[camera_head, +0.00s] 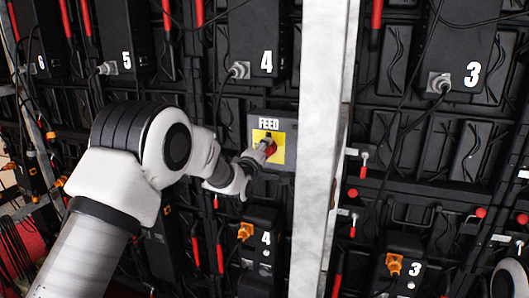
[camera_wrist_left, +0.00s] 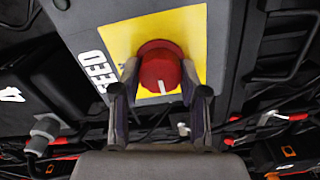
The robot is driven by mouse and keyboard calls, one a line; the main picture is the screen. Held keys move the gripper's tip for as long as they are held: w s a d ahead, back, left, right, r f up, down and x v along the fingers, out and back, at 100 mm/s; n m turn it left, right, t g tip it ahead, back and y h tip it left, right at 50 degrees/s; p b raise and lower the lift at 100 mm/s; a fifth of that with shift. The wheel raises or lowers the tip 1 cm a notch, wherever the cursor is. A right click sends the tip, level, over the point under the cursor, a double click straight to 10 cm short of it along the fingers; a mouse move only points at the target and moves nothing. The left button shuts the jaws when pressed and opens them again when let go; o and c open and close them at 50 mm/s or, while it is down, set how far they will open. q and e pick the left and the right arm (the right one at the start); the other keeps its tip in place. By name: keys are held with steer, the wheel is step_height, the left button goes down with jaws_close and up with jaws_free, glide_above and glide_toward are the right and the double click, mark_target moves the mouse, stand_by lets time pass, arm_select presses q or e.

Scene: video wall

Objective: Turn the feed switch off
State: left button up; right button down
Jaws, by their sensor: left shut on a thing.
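The feed switch is a red round knob on a yellow plate, on a grey box marked FEED (camera_head: 285,128). In the left wrist view the red knob (camera_wrist_left: 160,68) shows a short white mark on its face, at the lower side in that picture. The yellow plate (camera_wrist_left: 190,30) lies behind it. My left gripper (camera_wrist_left: 160,90) has one finger on each side of the knob and is shut on it. In the head view my left gripper (camera_head: 262,152) reaches the knob from the left and hides part of it. My right gripper is not in view.
A pale vertical post (camera_head: 318,130) stands just right of the feed box. Black panels with numbered boxes, such as box 4 (camera_head: 262,40) and box 3 (camera_head: 462,50), fill the wall. Loose cables and red handles hang around them.

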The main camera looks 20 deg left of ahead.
arm_select(q)
steer(key=o, duration=1.1)
steer(key=shift+o, duration=0.2)
steer(key=shift+s, duration=0.1)
steer(key=s, duration=1.1)
steer(key=shift+s+a, duration=0.25)
steer(key=shift+s, duration=0.15)
